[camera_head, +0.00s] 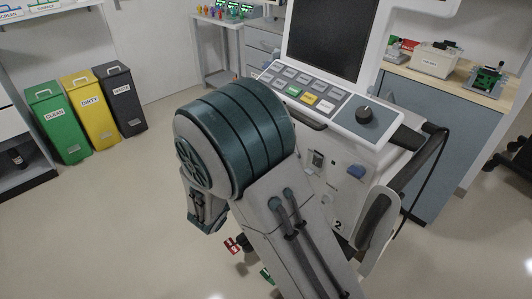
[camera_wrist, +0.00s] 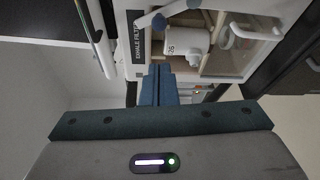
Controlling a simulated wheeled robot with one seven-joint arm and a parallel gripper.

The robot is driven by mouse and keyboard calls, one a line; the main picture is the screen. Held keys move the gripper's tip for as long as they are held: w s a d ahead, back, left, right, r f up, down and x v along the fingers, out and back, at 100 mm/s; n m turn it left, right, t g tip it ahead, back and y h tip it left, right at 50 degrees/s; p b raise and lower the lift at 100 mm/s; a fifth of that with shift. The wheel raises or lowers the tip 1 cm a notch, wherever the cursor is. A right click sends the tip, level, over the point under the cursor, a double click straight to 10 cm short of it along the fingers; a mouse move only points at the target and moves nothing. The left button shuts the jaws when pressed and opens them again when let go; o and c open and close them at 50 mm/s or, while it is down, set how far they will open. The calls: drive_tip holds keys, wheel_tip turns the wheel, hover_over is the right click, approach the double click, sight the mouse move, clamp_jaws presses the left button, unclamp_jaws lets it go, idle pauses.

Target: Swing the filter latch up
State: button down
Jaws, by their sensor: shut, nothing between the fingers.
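The ventilator (camera_head: 312,110), with a dark screen and a sloped key panel, stands in the middle of the head view. In the wrist view a panel labelled "EXHALE FILTER" (camera_wrist: 137,40) borders an opening with a white filter cartridge (camera_wrist: 187,45) inside.
A white curved handle (camera_wrist: 255,32) is right of the cartridge. A pole or tube (camera_wrist: 95,38) runs at left. Green (camera_head: 55,125), yellow (camera_head: 90,113) and dark bins (camera_head: 120,97) stand at far left. A bench (camera_head: 450,80) is behind at right. Floor at left is clear.

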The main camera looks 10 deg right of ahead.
drive_tip(key=w+d+m+b, duration=0.2)
drive_tip(key=w+d+b, duration=0.3)
drive_tip(key=w+b, duration=0.2)
drive_tip(key=shift+w+d+m+t+h, duration=0.3)
drive_tip(key=shift+d+t, duration=0.1)
idle(0.6)
drive_tip(key=shift+s+f+b, duration=0.1)
drive_tip(key=shift+f+b, duration=0.05)
drive_tip(key=shift+b, duration=0.35)
